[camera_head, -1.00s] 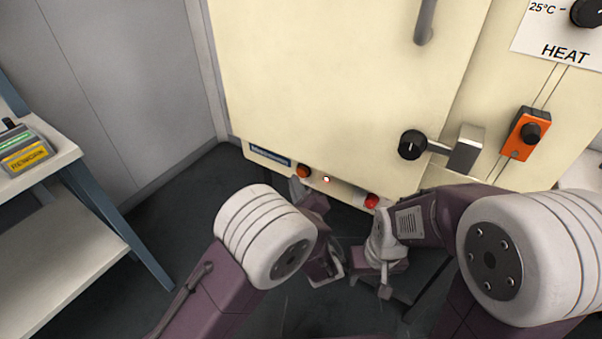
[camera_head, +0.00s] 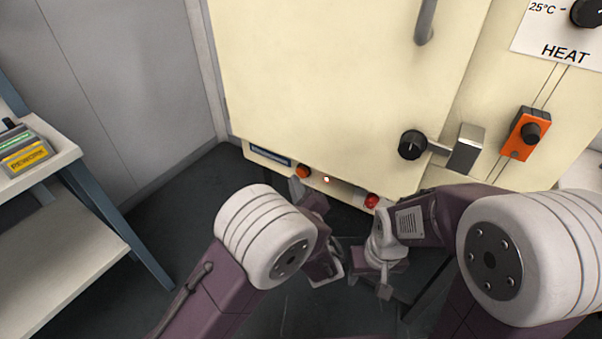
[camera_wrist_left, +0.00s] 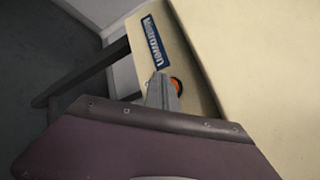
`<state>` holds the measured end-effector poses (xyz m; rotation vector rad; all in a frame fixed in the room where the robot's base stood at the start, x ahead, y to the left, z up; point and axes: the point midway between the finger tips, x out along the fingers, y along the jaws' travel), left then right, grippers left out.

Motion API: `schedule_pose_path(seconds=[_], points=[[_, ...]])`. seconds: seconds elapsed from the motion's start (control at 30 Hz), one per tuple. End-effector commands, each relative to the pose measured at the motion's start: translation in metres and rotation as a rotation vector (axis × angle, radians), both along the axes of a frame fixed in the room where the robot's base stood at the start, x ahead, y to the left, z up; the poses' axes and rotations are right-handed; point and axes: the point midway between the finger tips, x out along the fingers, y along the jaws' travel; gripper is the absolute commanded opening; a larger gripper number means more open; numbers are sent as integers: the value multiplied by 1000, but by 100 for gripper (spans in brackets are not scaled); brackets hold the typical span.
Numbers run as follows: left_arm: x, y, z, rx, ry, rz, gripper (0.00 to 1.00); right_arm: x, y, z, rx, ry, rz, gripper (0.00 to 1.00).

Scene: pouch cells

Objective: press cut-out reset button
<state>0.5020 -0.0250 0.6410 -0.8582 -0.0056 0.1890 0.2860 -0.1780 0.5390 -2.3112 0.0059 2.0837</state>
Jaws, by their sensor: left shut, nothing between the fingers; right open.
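An orange round button (camera_head: 303,171) sits at the left of the lower strip of the cream cabinet (camera_head: 340,80). A small lit red-white lamp (camera_head: 326,180) and a red button (camera_head: 371,200) sit to its right. My left gripper (camera_head: 297,188) is shut and empty, its tips just below the orange button. In the left wrist view the shut fingers (camera_wrist_left: 160,88) overlap the edge of the orange button (camera_wrist_left: 176,86); I cannot tell whether they touch it. My right gripper (camera_head: 370,284) is open, lower down and away from the cabinet.
A blue label (camera_head: 270,155) is left of the orange button. A black knob (camera_head: 412,145) with a metal latch and an orange switch box (camera_head: 526,134) are higher right. A shelf (camera_head: 60,165) stands at left. Dark floor lies below.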

Motion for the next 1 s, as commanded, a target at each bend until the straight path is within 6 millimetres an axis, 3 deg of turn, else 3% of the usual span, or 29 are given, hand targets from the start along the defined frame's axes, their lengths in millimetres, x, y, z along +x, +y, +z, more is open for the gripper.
schedule_pose_path(seconds=[1.0], points=[[10,-7,0,-1,0,0,0,0,0,-4,0,0,0,49]])
